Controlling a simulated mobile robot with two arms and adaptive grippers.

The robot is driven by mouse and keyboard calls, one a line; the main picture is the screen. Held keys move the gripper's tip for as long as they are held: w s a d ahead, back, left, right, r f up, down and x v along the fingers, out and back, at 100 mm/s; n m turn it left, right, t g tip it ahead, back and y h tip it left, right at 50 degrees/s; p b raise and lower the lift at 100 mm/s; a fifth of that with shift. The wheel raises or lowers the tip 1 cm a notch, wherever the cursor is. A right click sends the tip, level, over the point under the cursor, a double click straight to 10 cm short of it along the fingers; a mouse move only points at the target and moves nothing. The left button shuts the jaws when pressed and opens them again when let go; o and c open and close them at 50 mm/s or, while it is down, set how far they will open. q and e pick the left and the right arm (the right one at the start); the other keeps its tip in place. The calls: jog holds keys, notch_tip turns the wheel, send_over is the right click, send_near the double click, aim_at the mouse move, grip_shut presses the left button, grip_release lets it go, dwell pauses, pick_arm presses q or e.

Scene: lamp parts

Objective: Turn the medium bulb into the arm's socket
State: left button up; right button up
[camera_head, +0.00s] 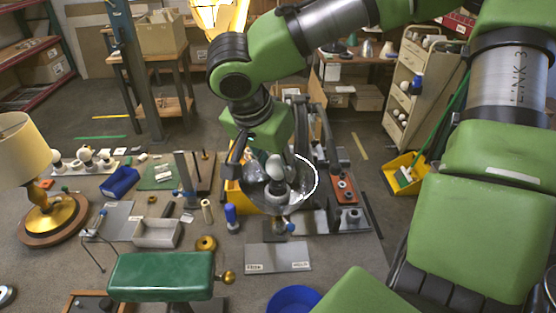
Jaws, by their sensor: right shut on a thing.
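My right gripper (268,153) points down over the bench mat in the middle of the head view. It is shut on a pale bulb (274,168), which I take to be the medium bulb. A clear rounded glass piece (256,197) with a bright rim surrounds or lies behind the bulb; I cannot tell which. The arm's socket cannot be made out clearly, and I cannot tell whether the bulb touches it. My left gripper is not in view.
A brass lamp with a cream shade (27,150) stands at the left. A green lamp shade (160,277) is in front, beside a blue bowl (293,299). White bulbs (84,155) stand in a row at the left back. A grey labelled plate (278,258) lies bare.

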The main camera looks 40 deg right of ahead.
jog(key=m+g+b, duration=0.1)
jog(key=m, duration=0.2)
jog(key=shift+w+f, duration=0.1)
jog(key=shift+w, duration=0.05)
jog(key=m+g, duration=0.1)
jog(key=m, duration=0.2)
jog(key=shift+g, duration=0.3)
jog(key=m+g, duration=0.1)
jog(key=m, duration=0.3)
jog(key=shift+y, duration=0.3)
jog(key=shift+o, duration=0.2)
jog(key=m+g+y+p, duration=0.1)
jog(key=m, duration=0.2)
jog(key=shift+w+d, duration=0.1)
jog(key=o, duration=0.8)
